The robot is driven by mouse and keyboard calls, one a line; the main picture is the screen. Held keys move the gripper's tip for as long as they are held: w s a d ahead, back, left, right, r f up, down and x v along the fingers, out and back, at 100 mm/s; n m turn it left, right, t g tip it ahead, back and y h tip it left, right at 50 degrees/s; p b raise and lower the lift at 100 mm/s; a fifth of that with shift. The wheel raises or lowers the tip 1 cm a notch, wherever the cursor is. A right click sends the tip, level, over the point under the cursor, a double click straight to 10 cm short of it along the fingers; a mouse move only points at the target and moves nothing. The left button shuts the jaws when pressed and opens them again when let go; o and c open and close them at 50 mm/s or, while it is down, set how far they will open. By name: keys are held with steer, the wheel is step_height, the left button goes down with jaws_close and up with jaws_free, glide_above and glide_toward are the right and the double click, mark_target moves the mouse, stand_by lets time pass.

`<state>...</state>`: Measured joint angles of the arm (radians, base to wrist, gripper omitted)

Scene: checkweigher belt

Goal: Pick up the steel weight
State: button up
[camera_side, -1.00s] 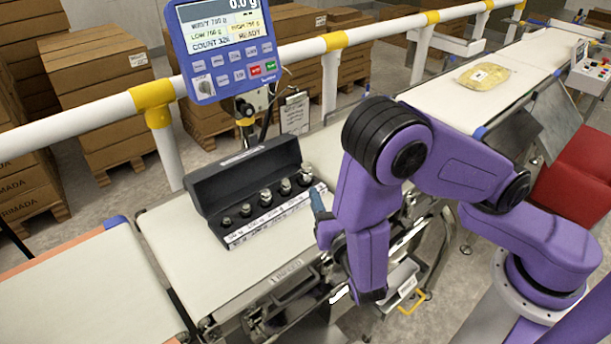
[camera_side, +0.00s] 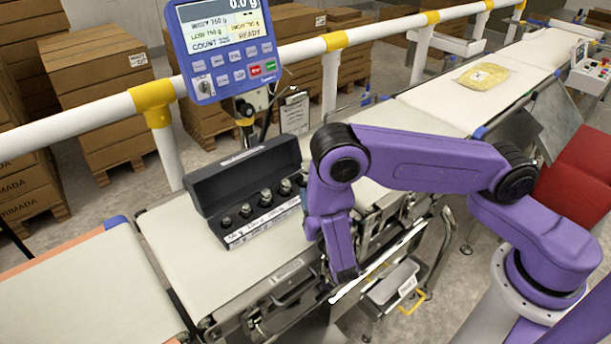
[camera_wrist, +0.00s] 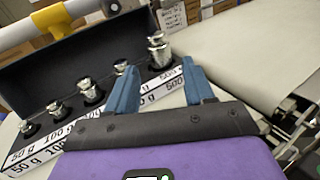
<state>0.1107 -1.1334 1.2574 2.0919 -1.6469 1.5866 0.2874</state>
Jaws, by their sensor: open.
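Nothing is between the fingers.
A blue scale display (camera_side: 225,45) stands behind the case beside a white and yellow rail (camera_side: 110,105). The cream belt (camera_side: 185,260) is clear left of the case. A yellow packet (camera_side: 482,76) lies on the far belt. Cardboard boxes are stacked behind.

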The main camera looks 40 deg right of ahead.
mark_target(306, 175)
steer(key=shift+x, duration=4.25)
steer(key=shift+a, duration=0.2)
jaws_close()
